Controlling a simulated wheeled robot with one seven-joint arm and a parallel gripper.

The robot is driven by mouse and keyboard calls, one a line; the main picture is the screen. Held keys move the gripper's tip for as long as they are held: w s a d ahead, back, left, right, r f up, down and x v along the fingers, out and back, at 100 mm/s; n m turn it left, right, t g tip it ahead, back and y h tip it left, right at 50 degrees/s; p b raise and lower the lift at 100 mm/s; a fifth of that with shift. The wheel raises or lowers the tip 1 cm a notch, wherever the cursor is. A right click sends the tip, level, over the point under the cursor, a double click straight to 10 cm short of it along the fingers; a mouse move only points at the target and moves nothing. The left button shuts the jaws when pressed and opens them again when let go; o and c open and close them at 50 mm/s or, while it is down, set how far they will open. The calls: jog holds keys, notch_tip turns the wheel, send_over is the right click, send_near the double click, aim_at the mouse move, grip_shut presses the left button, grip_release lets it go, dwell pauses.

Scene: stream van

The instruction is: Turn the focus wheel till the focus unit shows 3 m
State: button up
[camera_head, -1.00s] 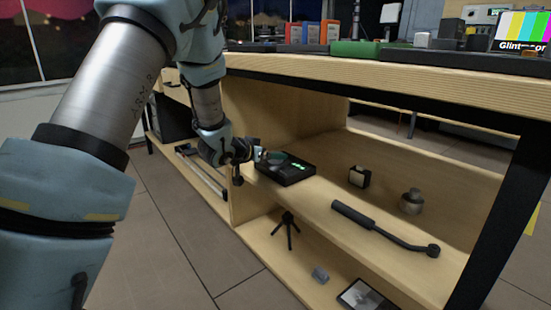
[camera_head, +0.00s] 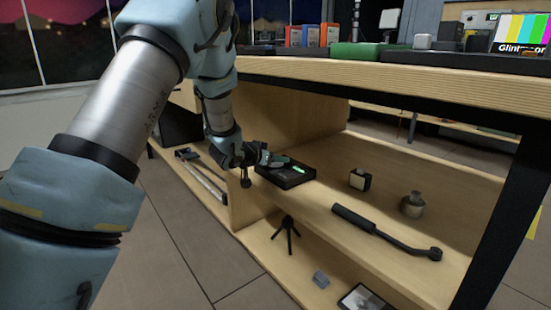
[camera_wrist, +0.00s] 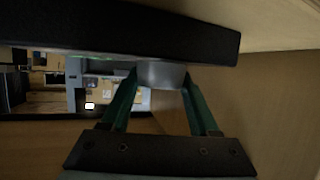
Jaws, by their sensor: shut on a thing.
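The focus unit (camera_head: 288,177) is a flat black box on the middle shelf of the wooden bench. Green digits (camera_head: 299,170) glow on its top, too small to read. In the wrist view the unit's dark body (camera_wrist: 150,32) spans the top of the picture. A grey round piece, seemingly the focus wheel (camera_wrist: 162,76), sits against it. My gripper (camera_wrist: 160,73) has its two green fingers shut on this wheel, one on each side. In the head view my gripper (camera_head: 268,160) is at the unit's left end; the wheel is hidden there.
On the same shelf are a small lamp-like cube (camera_head: 360,180), a metal pot-like object (camera_head: 412,204) and a black handled bar (camera_head: 385,232). A mini tripod (camera_head: 287,234) stands below. The wooden tabletop (camera_head: 400,82) overhangs the shelf; a vertical divider (camera_head: 242,185) is close to my gripper.

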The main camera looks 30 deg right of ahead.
jog(key=c, duration=0.6)
jog(key=p, duration=0.1)
jog(key=m+g+p, duration=0.1)
jog(key=p, duration=0.1)
jog(key=shift+w+a+r, duration=0.1)
jog(key=shift+w+r, duration=0.05)
jog(key=shift+r, duration=0.2)
jog(key=shift+c, duration=0.3)
jog(key=shift+m+g+h+p, duration=0.3)
jog(key=shift+m+g+p, duration=0.15)
jog(key=shift+p, duration=0.3)
jog(key=m+g+p, duration=0.2)
jog(key=g+p, duration=0.1)
jog(key=p, duration=0.1)
jog(key=shift+h+p, duration=0.3)
jog(key=shift+h, duration=0.1)
jog(key=shift+f+m+g+p, duration=0.35)
jog(key=shift+m+p, duration=0.1)
jog(key=shift+m, duration=0.1)
jog(key=o, duration=1.4)
jog(key=shift+c, duration=0.2)
